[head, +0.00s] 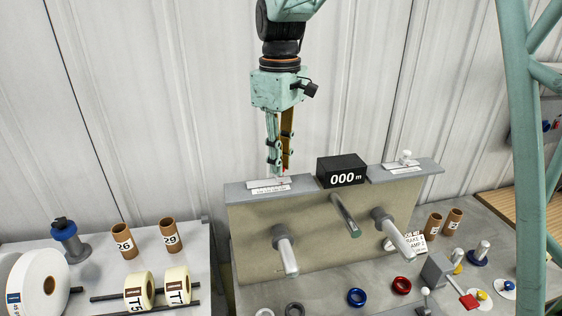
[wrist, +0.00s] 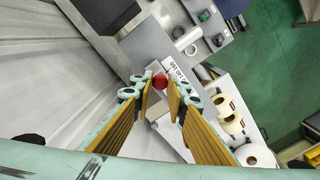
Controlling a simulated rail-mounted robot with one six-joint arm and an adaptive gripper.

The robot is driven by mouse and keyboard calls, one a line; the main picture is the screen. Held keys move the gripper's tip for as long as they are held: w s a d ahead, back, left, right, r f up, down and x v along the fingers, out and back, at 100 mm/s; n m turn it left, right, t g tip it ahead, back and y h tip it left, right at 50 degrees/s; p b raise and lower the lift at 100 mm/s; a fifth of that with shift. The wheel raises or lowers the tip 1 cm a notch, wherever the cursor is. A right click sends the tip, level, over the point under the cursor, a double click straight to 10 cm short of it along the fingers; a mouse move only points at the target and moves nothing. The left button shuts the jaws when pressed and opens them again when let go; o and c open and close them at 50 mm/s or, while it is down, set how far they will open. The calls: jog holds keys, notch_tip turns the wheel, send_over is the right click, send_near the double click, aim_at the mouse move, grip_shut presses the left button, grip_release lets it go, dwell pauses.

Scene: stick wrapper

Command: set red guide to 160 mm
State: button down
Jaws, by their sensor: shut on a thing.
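The red guide shows as a round red knob (wrist: 160,83) between my gripper's fingertips (wrist: 162,92) in the wrist view. My gripper (head: 279,172) is shut on it, pointing down over the left part of the grey top ledge in the head view. A white scale plate (head: 268,188) with small print lies under the fingertips. In the wrist view a white scale label (wrist: 181,69) with printed numbers runs beside the knob. The guide's exact reading cannot be told. In the head view the fingers mostly hide the knob.
A white knob (head: 406,158) sits on the right scale. Grey rods stick out below. Rolls (head: 143,290) lie on the left bench; blue and red rings (head: 357,297) lie in front.

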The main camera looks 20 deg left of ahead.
jog(key=c, duration=2.5)
grip_release()
jog(key=shift+c, duration=0.2)
jog(key=shift+r, duration=0.1)
notch_tip(320, 180, up, 12)
